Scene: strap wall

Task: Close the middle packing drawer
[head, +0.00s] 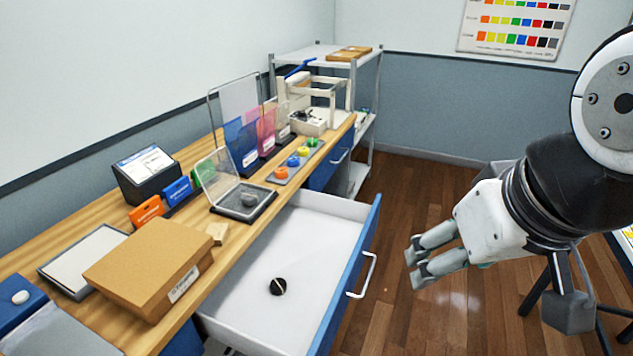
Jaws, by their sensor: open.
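The middle packing drawer (311,243) is pulled well out from under the wooden bench. It has a white inside, a blue front (352,265) and a white bar handle (366,276). A small black round thing with a light stripe (278,286) lies on its floor. My gripper (414,267) is open and empty. In the picture it is to the right of the drawer's handle, apart from it, with its fingers pointing left towards the drawer front. How far it is from the handle in depth is hard to tell.
The bench top (235,235) carries a cardboard box (150,262), a clear-lidded case (243,200) and coloured pieces. Another blue drawer (338,160) farther back looks shut. A metal shelf (365,130) stands at the back. Wooden floor (420,200) is clear between drawer and arm.

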